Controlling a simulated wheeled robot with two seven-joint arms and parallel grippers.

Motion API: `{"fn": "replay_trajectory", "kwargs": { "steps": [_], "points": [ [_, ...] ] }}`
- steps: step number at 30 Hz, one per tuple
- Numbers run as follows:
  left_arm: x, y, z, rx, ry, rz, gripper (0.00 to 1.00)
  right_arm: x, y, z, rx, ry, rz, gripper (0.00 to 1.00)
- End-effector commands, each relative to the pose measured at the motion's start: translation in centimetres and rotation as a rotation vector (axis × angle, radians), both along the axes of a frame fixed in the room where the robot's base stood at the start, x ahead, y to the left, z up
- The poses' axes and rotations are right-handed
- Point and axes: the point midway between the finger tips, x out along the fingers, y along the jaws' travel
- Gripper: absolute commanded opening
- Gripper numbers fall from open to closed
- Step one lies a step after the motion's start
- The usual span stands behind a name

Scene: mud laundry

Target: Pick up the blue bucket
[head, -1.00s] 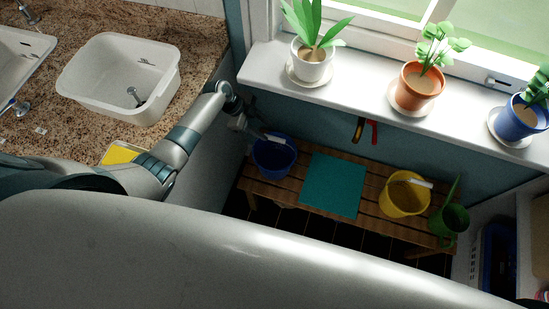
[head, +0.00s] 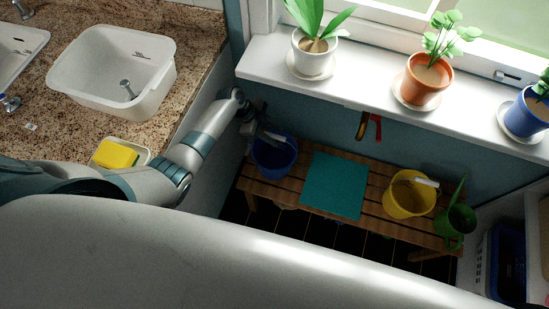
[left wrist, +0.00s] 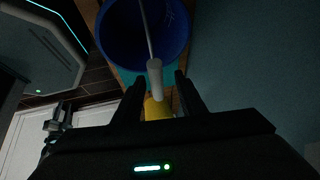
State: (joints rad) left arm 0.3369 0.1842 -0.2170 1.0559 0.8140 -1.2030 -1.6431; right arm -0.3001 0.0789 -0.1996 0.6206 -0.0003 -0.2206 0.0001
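The blue bucket (head: 272,160) stands upright at the left end of a slatted wooden bench. Its open mouth also shows at the top of the left wrist view (left wrist: 120,40). Its wire handle carries a pale grip (left wrist: 155,72), which appears between or just beyond my left fingertips. My left gripper (left wrist: 159,85) is open, with a finger on either side of the grip and visible gaps. In the head view the left gripper (head: 257,131) is dark and small at the bucket's back left rim. I see no contact with the handle. My right gripper is out of view.
The bench (head: 375,185) also holds a teal mat (head: 335,185), a yellow bucket (head: 405,205) and a green watering can (head: 457,220). The windowsill (head: 370,80) with potted plants overhangs behind. The granite counter (head: 200,60) with a white basin (head: 75,95) is at left.

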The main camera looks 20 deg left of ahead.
Motion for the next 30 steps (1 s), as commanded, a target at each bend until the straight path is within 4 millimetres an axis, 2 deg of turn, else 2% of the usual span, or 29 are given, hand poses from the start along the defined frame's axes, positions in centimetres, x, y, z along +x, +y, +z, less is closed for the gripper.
{"fn": "replay_trajectory", "kwargs": {
  "steps": [8,19,30],
  "points": [
    [0.0,-0.2,-0.5,-0.001,0.001,0.0,0.37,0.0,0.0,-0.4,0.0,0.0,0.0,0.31],
    [0.2,-2.2,-4.2,-0.001,-0.001,0.0,0.37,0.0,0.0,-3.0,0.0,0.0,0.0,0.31],
    [0.3,-2.5,-4.5,0.0,-0.001,0.001,0.37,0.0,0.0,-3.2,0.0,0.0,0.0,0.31]
  ]
}}
